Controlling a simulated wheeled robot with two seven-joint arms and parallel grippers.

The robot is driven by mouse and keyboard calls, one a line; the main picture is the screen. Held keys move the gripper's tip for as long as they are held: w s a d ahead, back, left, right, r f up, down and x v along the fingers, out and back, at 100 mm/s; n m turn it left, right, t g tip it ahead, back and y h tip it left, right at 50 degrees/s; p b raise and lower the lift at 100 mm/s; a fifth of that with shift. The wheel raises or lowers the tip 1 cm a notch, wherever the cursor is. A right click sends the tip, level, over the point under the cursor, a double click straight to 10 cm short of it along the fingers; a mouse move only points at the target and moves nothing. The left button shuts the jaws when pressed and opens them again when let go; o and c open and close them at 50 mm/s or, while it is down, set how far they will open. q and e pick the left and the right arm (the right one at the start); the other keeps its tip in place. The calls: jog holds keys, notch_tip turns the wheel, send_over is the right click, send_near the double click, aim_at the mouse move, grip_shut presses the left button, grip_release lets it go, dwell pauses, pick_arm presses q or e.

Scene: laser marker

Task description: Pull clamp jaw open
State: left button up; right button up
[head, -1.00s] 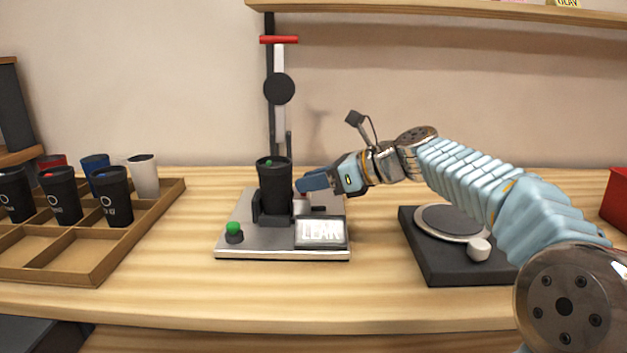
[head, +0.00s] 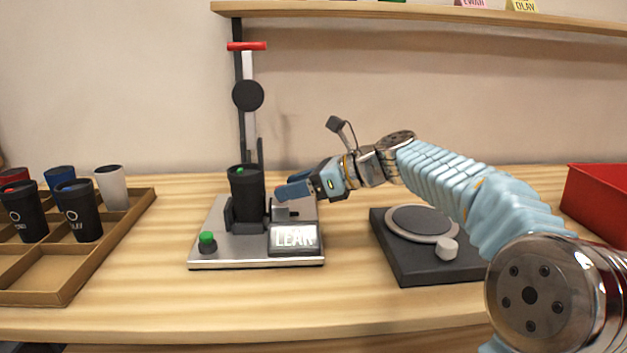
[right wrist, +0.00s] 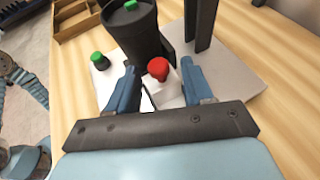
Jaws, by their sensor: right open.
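The laser marker's grey base (head: 207,249) stands on the table, with a black tumbler (head: 246,190) upright in its clamp. A grey clamp jaw block (head: 281,211) sits on the base just right of the tumbler. In the right wrist view the block (right wrist: 170,92) carries a red knob (right wrist: 157,69). My right gripper (head: 290,188) is over the block. In the right wrist view its blue fingers (right wrist: 160,80) are apart, one on either side of the block and knob. Contact with them cannot be made out. My left gripper is not in view.
A green button (head: 207,240) and a name screen (head: 293,239) are at the base's front. The marker's column with black disc (head: 248,95) rises behind. A wooden cup tray (head: 75,285) is left, a dark turntable unit (head: 404,267) right, a red bin (head: 600,202) far right.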

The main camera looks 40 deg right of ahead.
jog(key=v, duration=1.3)
jog(key=shift+s+d+p, duration=0.15)
jog(key=shift+p, duration=0.25)
